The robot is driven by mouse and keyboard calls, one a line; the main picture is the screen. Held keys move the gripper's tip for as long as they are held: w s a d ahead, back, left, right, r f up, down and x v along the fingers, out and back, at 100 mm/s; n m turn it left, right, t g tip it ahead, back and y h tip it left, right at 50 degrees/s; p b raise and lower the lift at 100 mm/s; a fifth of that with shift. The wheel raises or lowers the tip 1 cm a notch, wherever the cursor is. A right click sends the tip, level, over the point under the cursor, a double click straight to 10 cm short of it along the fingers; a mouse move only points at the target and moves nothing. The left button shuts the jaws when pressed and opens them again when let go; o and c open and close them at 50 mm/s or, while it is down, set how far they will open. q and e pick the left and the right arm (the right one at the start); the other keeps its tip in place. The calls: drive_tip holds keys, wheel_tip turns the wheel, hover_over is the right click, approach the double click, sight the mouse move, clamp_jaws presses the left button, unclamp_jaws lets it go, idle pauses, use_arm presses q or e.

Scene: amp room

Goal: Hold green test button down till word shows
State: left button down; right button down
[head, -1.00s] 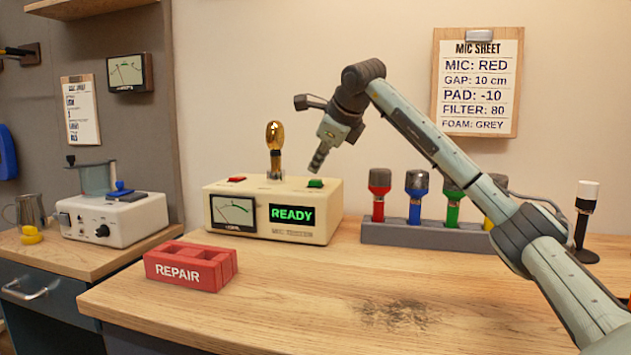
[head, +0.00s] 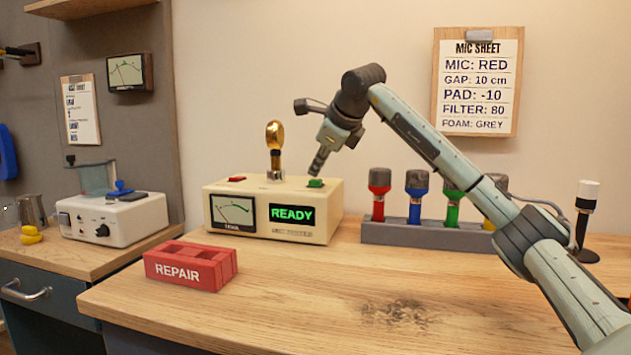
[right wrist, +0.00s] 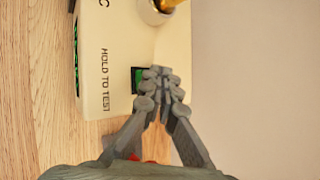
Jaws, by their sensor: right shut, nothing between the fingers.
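The cream mic tester (head: 235,190) stands on the wooden bench. Its screen (head: 291,214) reads READY in green. The green test button (head: 315,183) is on its top at the right; it also shows in the right wrist view (right wrist: 136,80), partly hidden by my fingers, near the words HOLD TO TEST. My right gripper (head: 316,173) is shut and empty, pointing down with its tips right at the button. It also shows in the right wrist view (right wrist: 160,72). I cannot tell whether the tips touch or press the button. My left gripper is out of view.
A gold microphone (head: 275,150) stands upright on the tester, close to a red button (head: 236,179). A red REPAIR box (head: 190,268) sits in front. A grey rack (head: 415,233) with coloured microphones stands to the right, partly behind my arm.

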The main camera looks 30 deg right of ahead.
sight(317, 180)
drive_tip(key=shift+f, duration=0.55)
idle(3.4)
idle(0.8)
drive_tip(key=shift+r+p, duration=0.8)
drive_tip(key=shift+r, duration=0.15)
wheel_tip(317, 180, up, 3)
drive_tip(key=p, duration=0.3)
drive_tip(key=shift+r, duration=0.15)
drive_tip(key=shift+r+b, duration=0.15)
drive_tip(key=shift+b, duration=0.15)
drive_tip(key=shift+r, duration=0.7)
